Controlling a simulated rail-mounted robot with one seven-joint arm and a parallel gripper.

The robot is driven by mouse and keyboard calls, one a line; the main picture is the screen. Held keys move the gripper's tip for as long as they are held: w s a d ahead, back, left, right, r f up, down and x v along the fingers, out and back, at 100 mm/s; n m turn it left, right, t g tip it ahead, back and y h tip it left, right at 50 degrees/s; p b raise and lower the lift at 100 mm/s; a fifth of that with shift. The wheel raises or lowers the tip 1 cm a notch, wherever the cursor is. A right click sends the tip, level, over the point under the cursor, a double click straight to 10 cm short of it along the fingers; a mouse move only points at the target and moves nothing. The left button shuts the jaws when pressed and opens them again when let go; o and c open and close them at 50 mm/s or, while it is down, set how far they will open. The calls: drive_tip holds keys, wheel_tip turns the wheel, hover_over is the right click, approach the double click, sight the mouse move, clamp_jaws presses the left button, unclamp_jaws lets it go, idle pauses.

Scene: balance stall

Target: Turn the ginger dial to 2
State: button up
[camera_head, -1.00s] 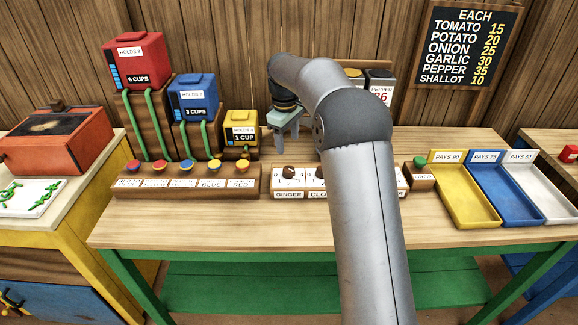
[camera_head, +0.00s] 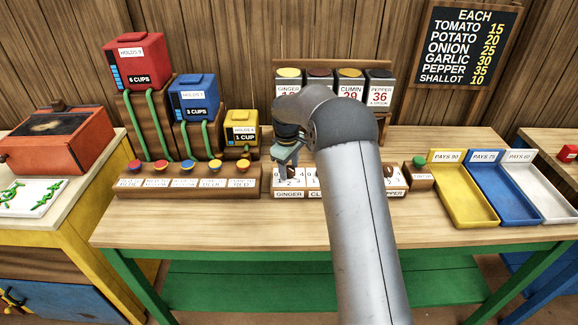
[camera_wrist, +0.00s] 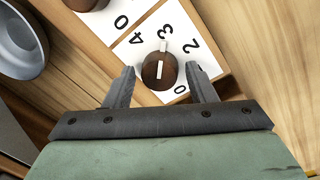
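The ginger dial is a brown knob (camera_wrist: 158,72) with a white stripe on a white numbered plate (camera_wrist: 155,45). In the wrist view a 3, a 2 and a 0 show around it, and a small white tab stands out from its edge toward the 3. Which number is set I cannot tell for certain. My gripper (camera_wrist: 160,75) is open, with one finger on each side of the knob and gaps showing. In the head view my gripper (camera_head: 287,172) is over the dial above the GINGER label (camera_head: 289,194) and mostly hides the knob.
More dials stand to the right, partly behind my arm; the pepper dial (camera_head: 388,171) shows. A row of coloured buttons (camera_head: 188,165) is to the left. Spice jars (camera_head: 378,87) stand behind. A green button (camera_head: 419,161) and pay trays (camera_head: 463,195) are to the right.

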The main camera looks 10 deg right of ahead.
drive_tip(key=c, duration=0.7)
drive_tip(key=shift+o, duration=0.2)
drive_tip(key=shift+m, duration=0.3)
drive_tip(key=m, duration=0.3)
drive_tip(key=shift+a+b, duration=0.1)
drive_tip(key=shift+b, duration=0.2)
drive_tip(key=m, duration=0.5)
drive_tip(key=shift+g, duration=0.4)
drive_tip(key=o, duration=1)
